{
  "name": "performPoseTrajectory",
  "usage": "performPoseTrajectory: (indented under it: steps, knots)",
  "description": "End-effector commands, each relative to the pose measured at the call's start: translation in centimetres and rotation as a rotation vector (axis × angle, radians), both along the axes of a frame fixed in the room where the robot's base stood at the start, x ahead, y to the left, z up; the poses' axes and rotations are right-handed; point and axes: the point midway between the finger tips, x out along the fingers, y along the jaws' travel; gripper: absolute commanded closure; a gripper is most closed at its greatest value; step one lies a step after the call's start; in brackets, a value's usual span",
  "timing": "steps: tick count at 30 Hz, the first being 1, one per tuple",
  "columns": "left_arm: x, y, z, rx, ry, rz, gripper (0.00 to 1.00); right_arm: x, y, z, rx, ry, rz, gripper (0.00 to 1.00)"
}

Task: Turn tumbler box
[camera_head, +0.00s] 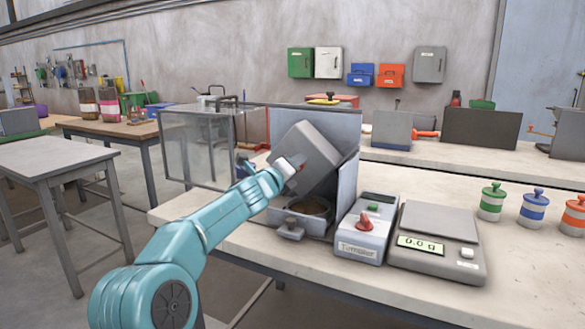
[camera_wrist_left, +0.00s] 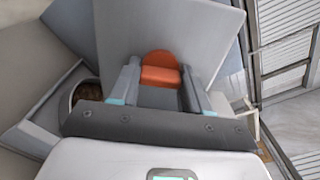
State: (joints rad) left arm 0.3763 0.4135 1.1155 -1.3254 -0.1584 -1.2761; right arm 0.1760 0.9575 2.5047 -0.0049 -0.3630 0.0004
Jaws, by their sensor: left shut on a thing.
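The grey tumbler box (camera_head: 312,152) hangs tilted inside an open grey-walled housing (camera_head: 346,195). My left gripper (camera_head: 290,167) reaches in from the left and meets the near side of the box. In the left wrist view, an orange-red handle (camera_wrist_left: 160,70) sits between the two fingers of my gripper (camera_wrist_left: 160,84), against a flat grey face of the box (camera_wrist_left: 165,28). The gripper is shut on this handle. My fingers hide part of the handle. A round bowl with brown contents (camera_head: 308,206) lies below the box. My right gripper is in neither view.
A clear guard door (camera_head: 195,150) stands open left of the housing. A control box marked Tumbler (camera_head: 362,232), with a red knob, and a scale reading 0.0 g (camera_head: 435,240) stand to the right. Green, blue and orange lidded jars (camera_head: 492,203) are farther right. The front right worktop is clear.

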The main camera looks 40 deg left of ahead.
Motion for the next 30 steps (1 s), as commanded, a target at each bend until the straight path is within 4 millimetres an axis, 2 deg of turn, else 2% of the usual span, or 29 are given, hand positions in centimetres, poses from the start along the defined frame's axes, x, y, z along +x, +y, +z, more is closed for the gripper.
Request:
performPoseTrajectory:
  steps: [7, 8, 9, 10, 18, 22, 26, 30]
  knots:
    - [-0.1, 0.0, 0.3, 0.001, -0.005, 0.000, 1.00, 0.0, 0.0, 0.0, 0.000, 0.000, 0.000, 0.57]
    - [-0.1, 0.0, 0.3, 0.001, -0.005, 0.000, 0.47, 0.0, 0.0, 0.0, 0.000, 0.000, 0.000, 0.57]
    - [0.0, 0.0, 0.3, 0.001, -0.005, 0.000, 0.34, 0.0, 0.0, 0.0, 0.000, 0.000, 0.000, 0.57]
    - [0.0, 0.0, 0.3, 0.001, -0.005, 0.000, 0.28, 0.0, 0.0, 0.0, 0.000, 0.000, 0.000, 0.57]
    - [-0.1, 0.0, 0.1, -0.001, -0.002, 0.000, 0.28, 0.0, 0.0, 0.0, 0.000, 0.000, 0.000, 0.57]
    - [-0.9, -0.2, -0.1, 0.001, -0.003, 0.001, 0.28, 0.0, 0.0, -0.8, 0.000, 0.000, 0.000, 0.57]
    - [-3.1, -0.7, -0.5, 0.000, -0.004, 0.000, 0.28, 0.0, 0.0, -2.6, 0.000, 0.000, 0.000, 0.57]
    - [-6.7, -1.6, -0.3, 0.001, -0.005, 0.001, 0.28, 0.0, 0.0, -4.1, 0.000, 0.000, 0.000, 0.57]
